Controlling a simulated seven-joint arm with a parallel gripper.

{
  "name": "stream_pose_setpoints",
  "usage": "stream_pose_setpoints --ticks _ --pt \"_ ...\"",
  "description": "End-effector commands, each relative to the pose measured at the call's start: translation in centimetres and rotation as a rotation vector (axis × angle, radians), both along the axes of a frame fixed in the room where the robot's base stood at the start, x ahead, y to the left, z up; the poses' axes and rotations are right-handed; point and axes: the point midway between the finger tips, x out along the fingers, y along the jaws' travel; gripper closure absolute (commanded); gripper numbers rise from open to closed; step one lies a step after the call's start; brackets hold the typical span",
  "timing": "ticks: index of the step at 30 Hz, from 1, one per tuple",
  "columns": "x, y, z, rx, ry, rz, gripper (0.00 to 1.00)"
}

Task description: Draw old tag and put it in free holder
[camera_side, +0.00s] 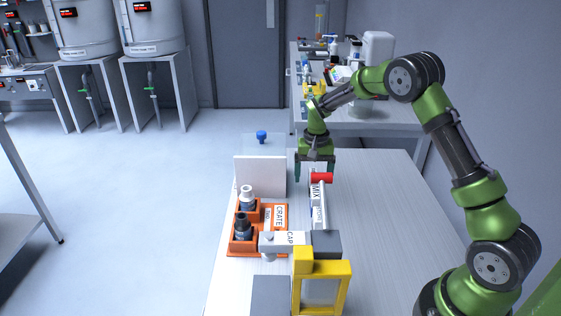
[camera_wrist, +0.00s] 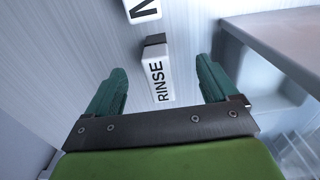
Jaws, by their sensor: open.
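My gripper (camera_side: 315,170) is open, fingers down, over the far part of the white table. In the wrist view my gripper (camera_wrist: 161,68) has a white tag lettered RINSE (camera_wrist: 157,78) between its two fingers, with gaps on both sides. A dark block (camera_wrist: 155,40) sits at the tag's end. A second white label (camera_wrist: 141,10), with one letter showing, lies beyond it, cut by the frame edge. In the side view a white MIX label (camera_side: 316,193) lies near a red piece (camera_side: 322,178) just below the gripper. I cannot tell which piece is the old tag or a free holder.
An orange crate (camera_side: 237,251) with two bottles stands left of the labels. A white upright panel (camera_side: 259,177) stands behind it. A CAP label (camera_side: 289,239), a grey block (camera_side: 326,243) and a yellow frame (camera_side: 344,288) are nearer. The table's right side is clear.

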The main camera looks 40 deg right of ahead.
Motion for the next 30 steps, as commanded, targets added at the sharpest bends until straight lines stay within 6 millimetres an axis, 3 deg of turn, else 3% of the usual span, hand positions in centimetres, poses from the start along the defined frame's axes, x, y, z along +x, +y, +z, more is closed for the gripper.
stream_pose_setpoints --ticks 30 --pt "0.1 0.0 5.0 -0.001 -0.001 0.001 0.13"
